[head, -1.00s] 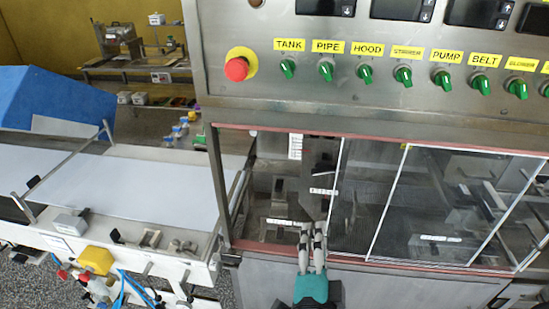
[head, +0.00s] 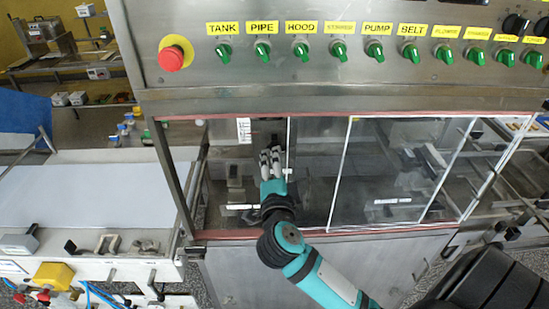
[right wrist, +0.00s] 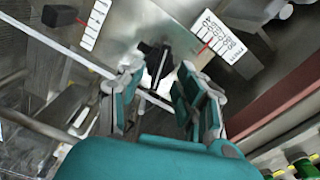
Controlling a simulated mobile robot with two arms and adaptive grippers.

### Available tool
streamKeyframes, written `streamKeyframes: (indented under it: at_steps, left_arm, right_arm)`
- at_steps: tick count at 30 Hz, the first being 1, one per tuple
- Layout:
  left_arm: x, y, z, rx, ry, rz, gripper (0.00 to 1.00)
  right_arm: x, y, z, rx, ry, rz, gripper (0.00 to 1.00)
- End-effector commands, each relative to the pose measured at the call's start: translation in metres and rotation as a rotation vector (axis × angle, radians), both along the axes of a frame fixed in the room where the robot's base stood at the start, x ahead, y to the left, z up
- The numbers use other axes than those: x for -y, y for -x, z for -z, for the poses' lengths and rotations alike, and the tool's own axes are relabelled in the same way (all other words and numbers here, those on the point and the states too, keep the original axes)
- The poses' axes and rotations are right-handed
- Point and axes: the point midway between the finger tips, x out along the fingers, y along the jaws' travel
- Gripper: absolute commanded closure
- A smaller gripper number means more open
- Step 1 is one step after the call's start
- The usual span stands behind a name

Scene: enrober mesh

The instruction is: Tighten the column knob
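My right gripper (head: 270,154) reaches through the open part of the machine's front window, left of the sliding panes. In the right wrist view its fingers (right wrist: 160,88) stand apart, with a gap between them. A black knob or clamp handle (right wrist: 155,58) on a metal part shows beyond the fingertips, in line with the gap; I see no contact. Another black knob (right wrist: 60,15) with a red pointer and a white scale is at the upper left. I cannot tell for certain which is the column knob. In the head view the gripper hides this spot. My left gripper is out of view.
The window's red-edged frame (head: 330,232) and a glass pane (head: 390,170) border the opening. Above is a panel with green switches (head: 300,50) and a red emergency button (head: 171,57). A white belt table (head: 80,190) stands at the left.

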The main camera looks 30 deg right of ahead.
Motion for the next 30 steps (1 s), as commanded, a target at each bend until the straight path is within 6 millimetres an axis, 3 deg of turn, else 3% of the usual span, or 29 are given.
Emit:
streamKeyframes:
  at_steps: [6, 14, 23, 30]
  left_arm:
    - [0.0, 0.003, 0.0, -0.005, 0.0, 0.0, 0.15]
    - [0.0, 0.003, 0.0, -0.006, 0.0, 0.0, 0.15]
    - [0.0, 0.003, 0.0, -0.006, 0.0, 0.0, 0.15]
    - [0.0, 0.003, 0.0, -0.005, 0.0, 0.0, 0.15]
  right_arm:
    - [0.009, -0.015, 0.0, 0.0, 0.0, 0.0, 0.65]
    - [0.01, -0.016, 0.0, 0.0, 0.0, 0.0, 0.65]
    - [0.01, -0.016, 0.0, -0.001, 0.0, 0.0, 1.0]
    - [0.01, -0.016, 0.0, 0.009, -0.017, 0.0, 1.0]
